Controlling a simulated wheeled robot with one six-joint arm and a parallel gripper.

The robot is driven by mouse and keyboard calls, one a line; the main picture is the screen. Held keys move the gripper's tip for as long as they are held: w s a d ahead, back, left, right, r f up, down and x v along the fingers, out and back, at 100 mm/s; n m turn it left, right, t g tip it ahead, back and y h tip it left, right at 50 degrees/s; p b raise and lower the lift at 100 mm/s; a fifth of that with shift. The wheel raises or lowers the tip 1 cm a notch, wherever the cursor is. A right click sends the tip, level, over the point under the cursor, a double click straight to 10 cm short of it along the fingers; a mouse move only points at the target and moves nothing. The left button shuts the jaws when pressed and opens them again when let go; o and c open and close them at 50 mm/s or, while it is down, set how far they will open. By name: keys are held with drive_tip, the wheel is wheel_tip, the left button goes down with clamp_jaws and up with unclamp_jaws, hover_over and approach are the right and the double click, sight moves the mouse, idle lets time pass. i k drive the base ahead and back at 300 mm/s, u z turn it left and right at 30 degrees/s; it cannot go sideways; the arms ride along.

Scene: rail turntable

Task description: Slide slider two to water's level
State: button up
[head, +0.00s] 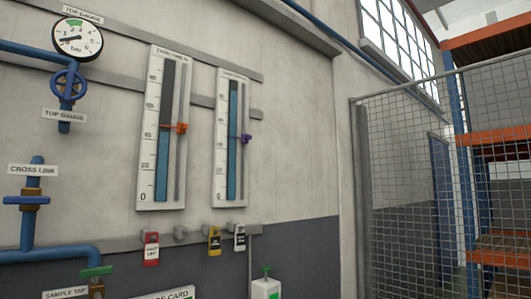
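Two tall white level gauges hang side by side on the wall. The left gauge (150,185) has a blue water column (162,165) filling about its lower half, dark above. Its orange slider (181,127) sits on a side rail about level with the water top. The right gauge (221,165) has a blue water column (232,160) reaching close to the top of its scale. Its purple slider (245,138) sits near mid-rail, well below that water top. The header labels are too small to read, so I cannot tell which slider is numbered two. My gripper is not in view.
A round dial gauge (78,39), a blue handwheel (68,84) and blue pipes (28,233) are at left. Red, yellow and grey tags (214,240) hang below the gauges. A wire mesh fence (405,190) and racking stand at right.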

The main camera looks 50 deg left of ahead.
sight(244, 138)
drive_tip(key=u, duration=0.5)
drive_tip(key=i, duration=1.2)
drive_tip(key=u, duration=1.75)
drive_tip(key=i, duration=0.95)
drive_tip(key=u, duration=0.75)
